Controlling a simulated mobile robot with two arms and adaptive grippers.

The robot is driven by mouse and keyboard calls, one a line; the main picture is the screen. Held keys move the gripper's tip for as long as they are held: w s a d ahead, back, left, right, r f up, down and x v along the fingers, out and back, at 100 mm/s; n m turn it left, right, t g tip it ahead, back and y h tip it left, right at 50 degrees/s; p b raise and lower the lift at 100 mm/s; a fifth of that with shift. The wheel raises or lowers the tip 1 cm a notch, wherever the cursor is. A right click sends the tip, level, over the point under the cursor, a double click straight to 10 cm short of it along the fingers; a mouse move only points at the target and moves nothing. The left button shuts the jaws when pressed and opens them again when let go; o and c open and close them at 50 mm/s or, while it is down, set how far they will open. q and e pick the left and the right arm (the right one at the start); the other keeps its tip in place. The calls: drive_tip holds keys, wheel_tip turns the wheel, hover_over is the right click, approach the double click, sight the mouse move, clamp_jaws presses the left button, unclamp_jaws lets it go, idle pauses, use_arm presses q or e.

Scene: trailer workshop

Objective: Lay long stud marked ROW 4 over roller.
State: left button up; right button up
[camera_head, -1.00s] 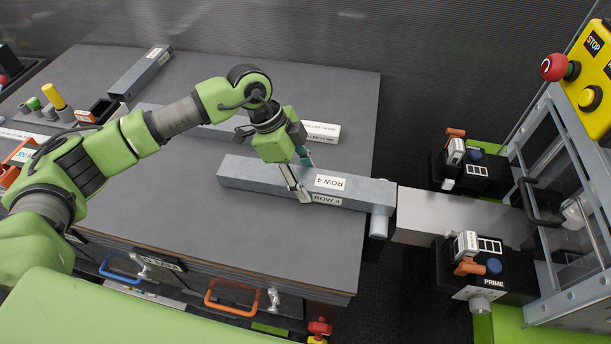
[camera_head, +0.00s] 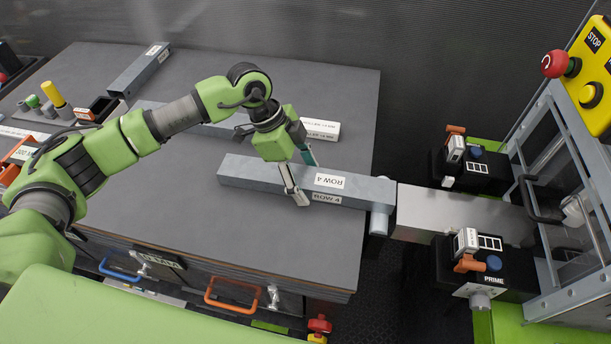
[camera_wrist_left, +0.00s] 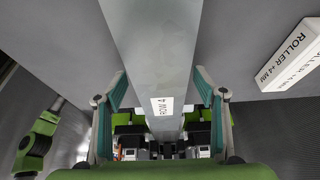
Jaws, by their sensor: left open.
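The long grey stud marked ROW 4 (camera_head: 250,174) lies flat on the dark table. Its right end lies over the light grey roller (camera_head: 379,223) at the table's right edge and faces the metal infeed channel. My left gripper (camera_head: 306,182) is at the stud's middle, near the ROW 4 labels. In the left wrist view the open fingers (camera_wrist_left: 160,76) stand on either side of the stud (camera_wrist_left: 150,45), with a gap showing at each side. The roller's part under the stud is hidden. My right gripper is not in view.
The metal channel (camera_head: 440,225) runs to the framed machine at right, between two black units (camera_head: 470,172). The table's front (camera_head: 200,225) is clear.

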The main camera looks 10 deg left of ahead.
use_arm(q)
drive_tip(key=v, duration=1.2)
